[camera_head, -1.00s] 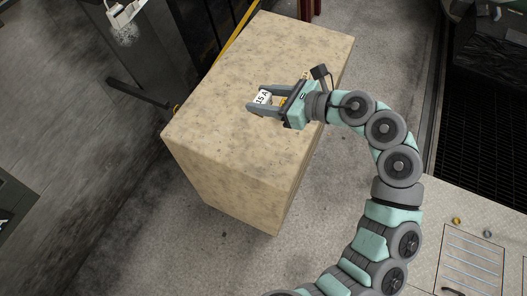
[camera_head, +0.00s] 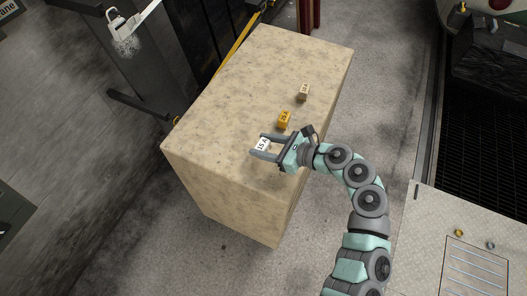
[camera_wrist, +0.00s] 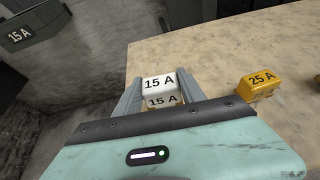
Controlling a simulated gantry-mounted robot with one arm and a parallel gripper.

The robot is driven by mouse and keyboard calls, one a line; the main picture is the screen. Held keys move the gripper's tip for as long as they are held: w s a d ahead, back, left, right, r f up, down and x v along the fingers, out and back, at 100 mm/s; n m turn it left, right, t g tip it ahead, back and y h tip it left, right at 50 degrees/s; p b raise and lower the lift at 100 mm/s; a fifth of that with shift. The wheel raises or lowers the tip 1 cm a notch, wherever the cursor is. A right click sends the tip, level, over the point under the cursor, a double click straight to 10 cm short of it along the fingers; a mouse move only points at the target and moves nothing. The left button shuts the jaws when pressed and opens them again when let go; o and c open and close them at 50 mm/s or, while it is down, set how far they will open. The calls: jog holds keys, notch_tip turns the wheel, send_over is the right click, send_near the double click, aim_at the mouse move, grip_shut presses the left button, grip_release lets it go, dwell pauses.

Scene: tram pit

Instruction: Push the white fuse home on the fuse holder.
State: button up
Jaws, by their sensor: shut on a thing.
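The white fuse (camera_head: 262,145), marked 15 A, is between the two fingers of my gripper (camera_head: 258,148). In the wrist view the gripper (camera_wrist: 159,80) is shut on the fuse (camera_wrist: 158,84), with a finger on each side and the 15 A labels facing the camera.
A yellow fuse marked 25 A (camera_head: 284,119) and a tan fuse (camera_head: 304,92) stand on the beige block (camera_head: 240,90), beyond my gripper. A dark arm-like bar (camera_head: 140,104) sticks out near the block's left side. The block's far top is clear.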

notch_tip(320, 180, down, 4)
jog(key=shift+f+b, duration=0.1)
jog(key=shift+b, duration=0.65)
jog(key=o, duration=1.4)
jog(key=shift+r+p, duration=0.25)
jog(key=shift+p, duration=0.7)
jog(key=v, duration=0.3)
jog(key=b+v, duration=0.1)
jog(key=v, duration=0.6)
jog(key=shift+w+d+f, duration=0.2)
jog(key=shift+d+f, duration=0.1)
jog(key=shift+d, duration=0.3)
